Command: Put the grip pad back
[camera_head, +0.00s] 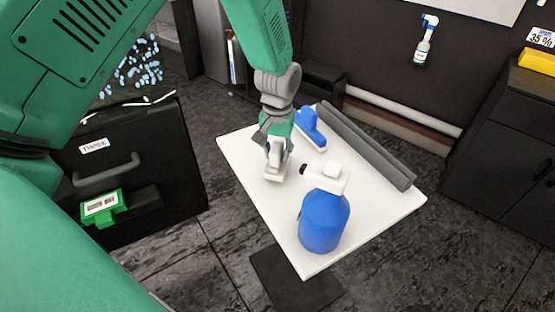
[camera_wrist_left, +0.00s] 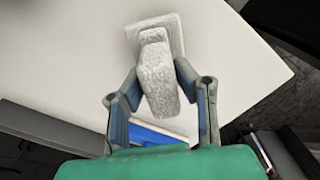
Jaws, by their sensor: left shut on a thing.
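The grip pad (camera_wrist_left: 160,80) is a pale grey, rough-textured block with a handle and a flat plate end. My left gripper (camera_wrist_left: 157,75) is shut on its handle, one finger on each side. In the head view my left gripper (camera_head: 278,138) points down over the white table (camera_head: 245,160), with the pad (camera_head: 275,172) below its fingers. I cannot tell whether the pad touches the table top. My right gripper is not in view.
A black drawer cabinet (camera_head: 150,165) is at left. The table's left part is clear.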

